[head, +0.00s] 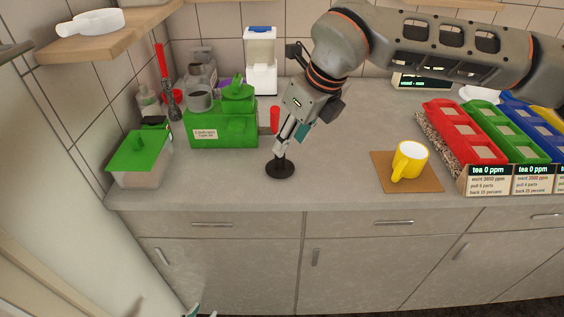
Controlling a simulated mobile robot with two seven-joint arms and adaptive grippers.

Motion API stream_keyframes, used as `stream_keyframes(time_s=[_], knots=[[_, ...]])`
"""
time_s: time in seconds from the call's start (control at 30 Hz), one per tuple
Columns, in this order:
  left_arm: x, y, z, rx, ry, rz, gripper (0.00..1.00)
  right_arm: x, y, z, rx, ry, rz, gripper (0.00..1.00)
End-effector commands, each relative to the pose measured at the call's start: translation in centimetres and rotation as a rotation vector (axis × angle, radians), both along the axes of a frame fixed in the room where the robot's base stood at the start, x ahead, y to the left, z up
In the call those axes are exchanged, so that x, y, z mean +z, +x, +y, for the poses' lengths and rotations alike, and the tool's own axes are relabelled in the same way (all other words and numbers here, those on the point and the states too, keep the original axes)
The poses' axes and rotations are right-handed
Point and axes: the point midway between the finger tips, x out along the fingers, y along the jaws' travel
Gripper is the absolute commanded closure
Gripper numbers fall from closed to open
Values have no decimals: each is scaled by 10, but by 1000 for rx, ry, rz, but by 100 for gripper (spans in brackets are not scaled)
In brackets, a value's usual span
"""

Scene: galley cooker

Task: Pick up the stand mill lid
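A black round lid (280,170) with an upright knob lies on the grey counter near its front edge, left of the yellow mug. I take it for the stand mill lid. My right gripper (281,151) comes down from above, with its fingertips at the lid's knob. The fingers look close together, but I cannot tell whether they are shut on the knob. The lid appears to rest on the counter. A small part of my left gripper (194,311) shows at the bottom edge, below the counter front; its fingers are mostly out of frame.
A green machine (238,130) with a label stands left of the lid, beside a clear box with a green lid (138,150). A yellow mug (409,160) stands on a brown mat (382,181) to the right. Coloured tea bins (466,133) fill the right side.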

Motion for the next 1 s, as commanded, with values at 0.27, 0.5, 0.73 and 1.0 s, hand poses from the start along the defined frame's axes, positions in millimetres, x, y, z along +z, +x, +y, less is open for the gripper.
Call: stream_keyframes(time_s=[0.27,0.5,0.73,1.0], knots=[[-6,-5,1,0,3,13,73,-23,5,10,2,1,5,62],[-8,-6,1,0,5,15,73,-53,13,23,3,3,6,62],[-7,-5,1,0,5,13,73,-60,16,25,2,3,3,62],[-4,-2,1,0,3,5,73,-60,16,25,2,3,4,98]])
